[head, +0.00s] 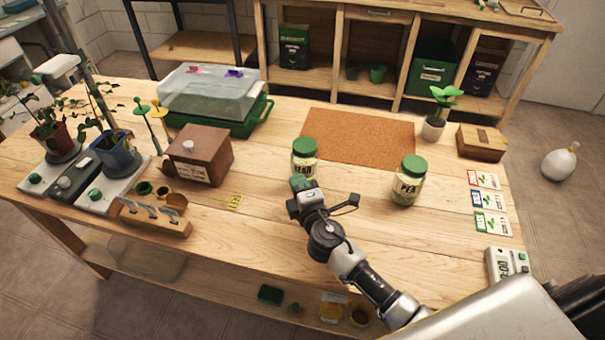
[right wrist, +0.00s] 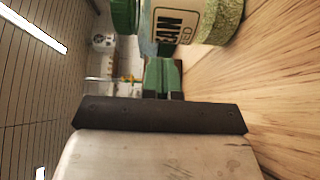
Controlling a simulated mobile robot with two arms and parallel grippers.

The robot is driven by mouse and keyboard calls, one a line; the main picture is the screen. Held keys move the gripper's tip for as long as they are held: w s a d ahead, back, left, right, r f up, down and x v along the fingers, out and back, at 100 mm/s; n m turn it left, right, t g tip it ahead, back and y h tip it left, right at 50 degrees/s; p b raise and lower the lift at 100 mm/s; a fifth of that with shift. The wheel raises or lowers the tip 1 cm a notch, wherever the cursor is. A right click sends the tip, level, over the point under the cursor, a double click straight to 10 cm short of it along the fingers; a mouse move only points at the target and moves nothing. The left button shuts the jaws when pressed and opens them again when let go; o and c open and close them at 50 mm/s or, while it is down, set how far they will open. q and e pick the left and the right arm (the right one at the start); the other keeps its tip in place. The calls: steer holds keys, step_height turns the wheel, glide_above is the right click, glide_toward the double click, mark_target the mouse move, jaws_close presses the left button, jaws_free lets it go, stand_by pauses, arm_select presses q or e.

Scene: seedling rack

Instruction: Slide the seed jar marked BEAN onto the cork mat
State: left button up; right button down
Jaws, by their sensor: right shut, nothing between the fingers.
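The BEAN seed jar (head: 305,162) is a clear jar with a green lid, standing upright at the near left corner of the cork mat (head: 365,135). Its base is hidden behind my right gripper (head: 301,184). In the right wrist view the jar (right wrist: 205,20) shows its label, partly cut off, with "EAN" readable. My right gripper is shut and empty, its green fingertips (right wrist: 160,78) close in front of the jar's near side; I cannot tell if they touch. The mat is bare. My left gripper is not in view.
A second green-lidded jar (head: 408,183) stands right of my arm, in front of the mat. A brown wooden box (head: 202,155) and a lidded green propagator (head: 212,98) stand to the left. A potted seedling (head: 434,128) stands right of the mat. Seed packets (head: 487,199) lie at the right edge.

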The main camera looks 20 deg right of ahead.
steer(key=shift+w+d, duration=0.7)
steer(key=shift+d, duration=0.1)
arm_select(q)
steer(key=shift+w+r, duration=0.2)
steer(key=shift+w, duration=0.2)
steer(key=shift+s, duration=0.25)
